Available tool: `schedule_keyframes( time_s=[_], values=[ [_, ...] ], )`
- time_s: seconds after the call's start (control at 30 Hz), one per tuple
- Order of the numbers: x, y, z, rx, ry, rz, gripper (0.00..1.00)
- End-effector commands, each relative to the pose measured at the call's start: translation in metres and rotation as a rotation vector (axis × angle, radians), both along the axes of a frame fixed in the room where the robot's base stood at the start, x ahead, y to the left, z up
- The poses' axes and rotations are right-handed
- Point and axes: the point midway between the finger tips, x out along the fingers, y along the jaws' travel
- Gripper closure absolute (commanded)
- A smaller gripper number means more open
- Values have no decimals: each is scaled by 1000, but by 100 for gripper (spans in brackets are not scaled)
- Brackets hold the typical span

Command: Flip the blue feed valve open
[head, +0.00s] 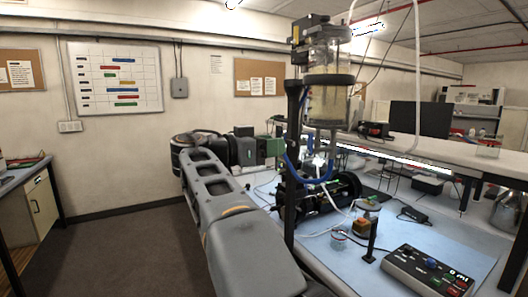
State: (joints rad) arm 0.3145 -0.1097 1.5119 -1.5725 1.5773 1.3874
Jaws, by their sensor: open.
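A clear upright cylinder (329,85) with pale contents stands high on a black post (292,165) at the bench. A blue tube (317,179) curves below it. I cannot pick out the blue feed valve's handle or its position with certainty; blue parts show only small under the cylinder. My gripper (272,148) is at the end of my grey arm, just left of the post and lower than the cylinder. It is open, and I see nothing held. It looks apart from the blue tube, though depth is hard to judge.
A black horizontal cylinder unit (325,193) lies on the blue bench mat (405,220). A control box (432,270) with coloured buttons and a "0 ml" display sits front right. Open floor (135,250) is at the left.

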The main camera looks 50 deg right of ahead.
Motion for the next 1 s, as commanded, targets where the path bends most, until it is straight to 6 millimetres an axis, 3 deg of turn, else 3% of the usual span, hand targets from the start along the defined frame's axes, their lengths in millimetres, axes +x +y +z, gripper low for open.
schedule_keyframes(
  time_s=[0.23, 0.87, 1.0],
  values=[
    [5, 16, -1, 2, 2, 1, 58],
    [5, 16, 0, 2, 2, 0, 58],
    [8, 15, -1, 29, 80, 17, 58]
  ],
)
